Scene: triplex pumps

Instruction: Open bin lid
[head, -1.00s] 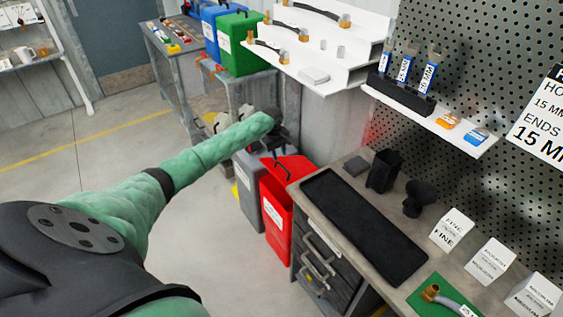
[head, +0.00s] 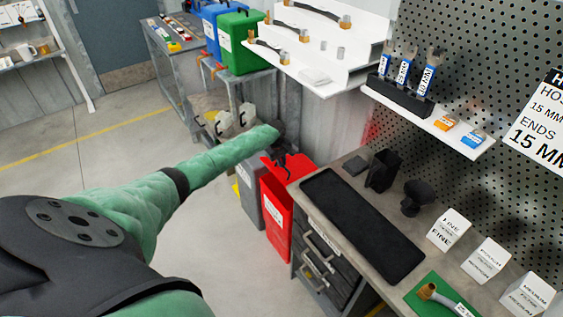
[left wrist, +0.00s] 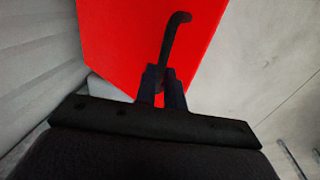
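The red bin (head: 275,208) stands on the floor beside the workbench, with a white label on its front. A black hooked handle (left wrist: 176,36) rises from its red lid (left wrist: 125,45), which fills the upper middle of the left wrist view. My left gripper (left wrist: 161,73) has its two dark fingers close together, one on each side of the handle's lower part, and looks shut on it. In the head view my left gripper is a dark shape just above the red bin, partly hidden behind my green forearm. My right gripper is not in view.
A grey bin (head: 249,192) stands left of the red one. The workbench (head: 345,224) with a black tray (head: 362,225) and drawers is close on the right. White shelves (head: 330,75) overhang behind. Open floor (head: 60,185) lies to the left.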

